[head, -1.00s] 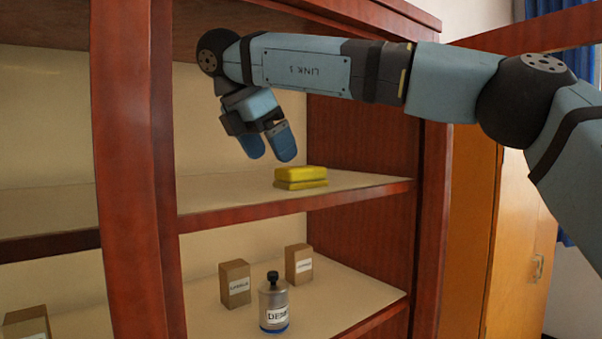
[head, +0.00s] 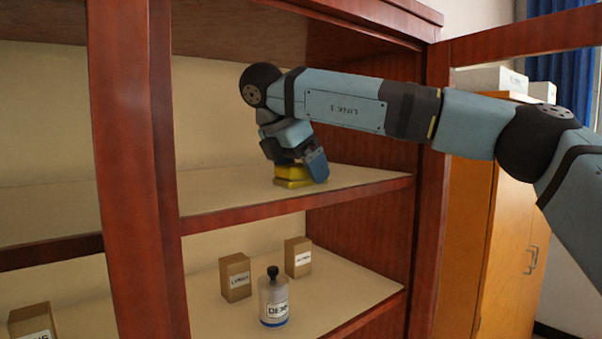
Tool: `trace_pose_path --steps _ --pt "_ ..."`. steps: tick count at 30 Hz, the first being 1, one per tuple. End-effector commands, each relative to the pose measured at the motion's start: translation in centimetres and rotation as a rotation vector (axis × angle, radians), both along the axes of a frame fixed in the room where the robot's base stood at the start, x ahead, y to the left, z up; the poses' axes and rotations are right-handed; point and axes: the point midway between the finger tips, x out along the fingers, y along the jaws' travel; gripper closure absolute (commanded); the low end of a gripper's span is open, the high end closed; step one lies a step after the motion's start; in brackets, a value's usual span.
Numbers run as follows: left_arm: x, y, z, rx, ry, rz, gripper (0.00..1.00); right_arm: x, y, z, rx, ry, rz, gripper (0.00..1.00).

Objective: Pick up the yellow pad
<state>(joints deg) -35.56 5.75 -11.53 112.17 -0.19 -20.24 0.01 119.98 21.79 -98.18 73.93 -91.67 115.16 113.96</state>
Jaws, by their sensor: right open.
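The yellow pad (head: 291,183) lies on the upper shelf (head: 225,200) of the red-brown cabinet, seen as two stacked yellow layers. My right gripper (head: 300,172) is down at the pad, pointing downward. One blue finger shows in front of the pad's right part; the other finger is hidden or hard to make out. The gripper is open, and part of the pad is hidden behind it. I cannot tell whether the fingers touch the pad. My left gripper is not in view.
The lower shelf holds a grey bottle with a black cap (head: 273,297) and two small brown boxes (head: 235,277) (head: 298,257). Another brown box (head: 32,325) is at lower left. A cabinet post (head: 130,180) stands left of the pad. The upper shelf is otherwise clear.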

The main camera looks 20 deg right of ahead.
Motion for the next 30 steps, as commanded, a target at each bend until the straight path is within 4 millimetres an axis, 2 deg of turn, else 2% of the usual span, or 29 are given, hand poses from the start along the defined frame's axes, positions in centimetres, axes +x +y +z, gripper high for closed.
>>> trace_pose_path --steps 4,11,23,30 --pt "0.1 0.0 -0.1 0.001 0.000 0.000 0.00 0.0 0.0 0.0 0.000 -0.001 0.000 0.08" --pt "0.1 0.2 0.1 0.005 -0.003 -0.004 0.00 0.0 0.0 0.0 0.000 0.000 0.000 0.61" --pt "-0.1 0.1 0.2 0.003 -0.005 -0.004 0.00 0.0 0.0 0.2 0.000 0.000 0.001 0.63" --pt "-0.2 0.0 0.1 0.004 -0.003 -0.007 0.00 0.2 -0.5 1.4 0.000 -0.001 0.008 0.63"
